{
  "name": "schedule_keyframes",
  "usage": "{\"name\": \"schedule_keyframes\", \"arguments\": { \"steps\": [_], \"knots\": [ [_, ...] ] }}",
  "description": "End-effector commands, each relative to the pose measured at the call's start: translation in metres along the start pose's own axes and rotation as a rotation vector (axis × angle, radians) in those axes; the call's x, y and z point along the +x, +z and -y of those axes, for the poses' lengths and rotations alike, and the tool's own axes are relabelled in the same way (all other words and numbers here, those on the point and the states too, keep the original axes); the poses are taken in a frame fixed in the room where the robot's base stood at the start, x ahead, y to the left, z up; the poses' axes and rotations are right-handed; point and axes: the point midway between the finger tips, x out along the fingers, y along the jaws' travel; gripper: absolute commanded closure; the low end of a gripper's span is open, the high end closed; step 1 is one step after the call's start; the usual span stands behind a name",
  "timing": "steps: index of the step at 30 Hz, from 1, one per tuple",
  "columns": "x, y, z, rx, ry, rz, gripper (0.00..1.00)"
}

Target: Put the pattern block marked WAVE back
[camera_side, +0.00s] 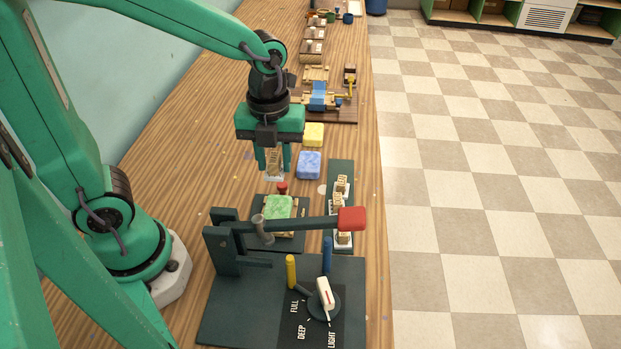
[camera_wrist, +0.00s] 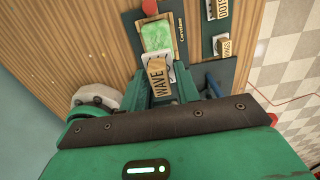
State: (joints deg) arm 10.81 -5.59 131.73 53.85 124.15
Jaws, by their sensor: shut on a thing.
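My gripper (camera_side: 273,166) is shut on the pattern block marked WAVE (camera_side: 274,160), a small wooden block with a pale lower end. It hangs above the table, behind the green soap. A dark green rack (camera_side: 341,167) stands to the right of the gripper and holds several other wooden blocks. In the wrist view the blocks marked DOTS (camera_wrist: 220,9) and RINGS (camera_wrist: 226,47) stand in it. Whether the WAVE block touches anything is hard to tell.
A green marbled soap (camera_side: 278,206) lies on a dark plate below the press lever (camera_side: 310,223) with its red handle (camera_side: 351,218). A dial (camera_side: 324,299) is in front. Blue (camera_side: 309,165) and yellow (camera_side: 313,134) soaps lie behind the rack's left side.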

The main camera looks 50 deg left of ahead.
Motion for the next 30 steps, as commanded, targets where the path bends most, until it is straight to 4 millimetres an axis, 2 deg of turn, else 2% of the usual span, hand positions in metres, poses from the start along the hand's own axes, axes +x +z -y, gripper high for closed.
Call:
{"name": "schedule_keyframes", "arguments": {
  "steps": [8,24,30],
  "knots": [
    [0.0,0.011,0.023,0.001,0.001,-0.001,0.94],
    [0.014,0.051,0.118,0.002,0.001,-0.001,0.94],
    [0.023,0.06,0.143,0.001,0.001,-0.001,0.94]
  ]
}}
